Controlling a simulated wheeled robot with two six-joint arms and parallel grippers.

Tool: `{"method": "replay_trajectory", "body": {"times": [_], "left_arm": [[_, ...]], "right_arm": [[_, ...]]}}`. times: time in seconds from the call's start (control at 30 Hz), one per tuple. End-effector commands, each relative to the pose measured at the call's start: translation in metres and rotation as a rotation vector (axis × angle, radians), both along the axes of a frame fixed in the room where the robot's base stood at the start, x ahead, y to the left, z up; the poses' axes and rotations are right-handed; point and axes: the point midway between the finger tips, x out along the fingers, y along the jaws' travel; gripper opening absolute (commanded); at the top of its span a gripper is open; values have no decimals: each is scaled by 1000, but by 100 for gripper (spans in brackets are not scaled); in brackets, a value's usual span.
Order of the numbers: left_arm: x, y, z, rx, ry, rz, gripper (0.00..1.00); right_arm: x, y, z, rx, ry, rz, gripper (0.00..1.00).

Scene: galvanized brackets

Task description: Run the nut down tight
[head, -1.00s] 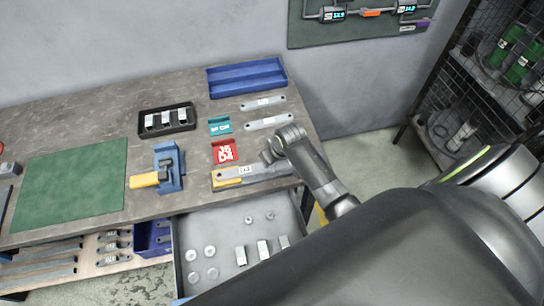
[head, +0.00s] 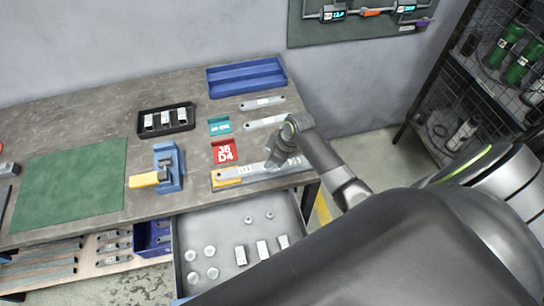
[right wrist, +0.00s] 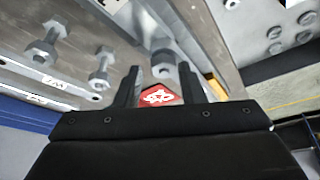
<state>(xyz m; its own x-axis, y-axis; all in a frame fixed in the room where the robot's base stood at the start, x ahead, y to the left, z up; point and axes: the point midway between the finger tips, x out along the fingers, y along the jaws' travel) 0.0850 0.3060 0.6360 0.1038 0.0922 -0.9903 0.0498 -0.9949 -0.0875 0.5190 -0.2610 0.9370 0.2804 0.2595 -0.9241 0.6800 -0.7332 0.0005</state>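A long flat galvanized bracket (head: 260,171) with a white label lies near the table's front right edge, with a yellow block (head: 226,177) at its left end. My right gripper (head: 275,162) is low over the bracket's middle. In the right wrist view my right gripper (right wrist: 159,88) has its two fingers spread apart, with no held part visible between them. A bolt with a nut (right wrist: 163,58) stands just beyond the fingertips, towards the gap; I cannot tell how tight it is. Two more bolts with nuts (right wrist: 42,50) stand at left. My left gripper is not in view.
A blue clamp (head: 169,167) with a yellow handle stands to the left. A black tray (head: 166,131), a blue bin (head: 247,91) and an open grey drawer (head: 225,282) surround the area.

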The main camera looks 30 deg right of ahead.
Motion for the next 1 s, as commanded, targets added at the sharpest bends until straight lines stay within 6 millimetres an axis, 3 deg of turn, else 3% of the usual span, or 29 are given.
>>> {"method": "replay_trajectory", "body": {"times": [0.63, 1.0], "left_arm": [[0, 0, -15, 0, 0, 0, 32], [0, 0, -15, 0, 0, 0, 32]], "right_arm": [[0, 0, -1, -2, 1, 410, 36], [0, 0, 0, 0, 0, 456, 35]]}}
